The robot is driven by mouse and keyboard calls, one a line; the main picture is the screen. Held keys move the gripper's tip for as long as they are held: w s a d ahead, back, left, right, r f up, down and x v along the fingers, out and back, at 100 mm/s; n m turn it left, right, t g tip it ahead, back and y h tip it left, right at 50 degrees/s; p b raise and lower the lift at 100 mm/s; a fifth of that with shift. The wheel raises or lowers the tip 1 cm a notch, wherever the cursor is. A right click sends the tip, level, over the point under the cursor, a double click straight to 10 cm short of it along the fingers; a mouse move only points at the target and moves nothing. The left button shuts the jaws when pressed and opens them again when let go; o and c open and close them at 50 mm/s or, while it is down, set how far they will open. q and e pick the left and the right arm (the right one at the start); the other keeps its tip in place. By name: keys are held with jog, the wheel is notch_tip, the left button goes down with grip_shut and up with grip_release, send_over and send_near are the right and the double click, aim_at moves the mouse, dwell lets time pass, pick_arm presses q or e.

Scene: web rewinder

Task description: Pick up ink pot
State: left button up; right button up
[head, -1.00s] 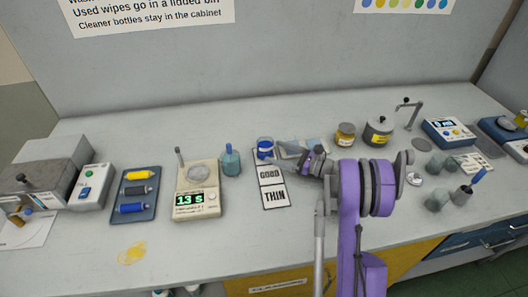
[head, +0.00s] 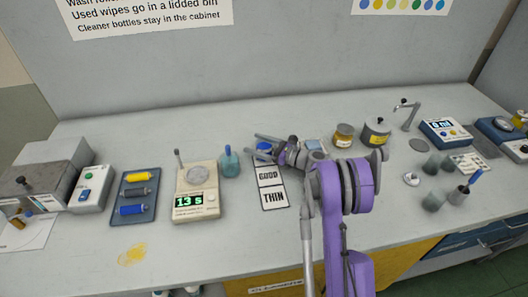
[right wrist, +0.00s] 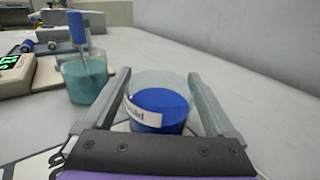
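A small blue ink pot (head: 264,146) with a blue top and a white label stands at the back of a card marked GOOD and THIN (head: 270,185). It also shows in the right wrist view (right wrist: 160,107), its label turned to the left. My right gripper (head: 251,144) is open, with one finger on each side of the pot. The fingers look close to its sides; I cannot tell whether they touch. In the head view the gripper partly covers the pot. My left gripper is out of view.
A teal jar with a blue-handled tool (head: 229,162) stands just left of the pot.

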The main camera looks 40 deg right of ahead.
jog(key=c, duration=1.3)
jog(key=shift+o, duration=0.2)
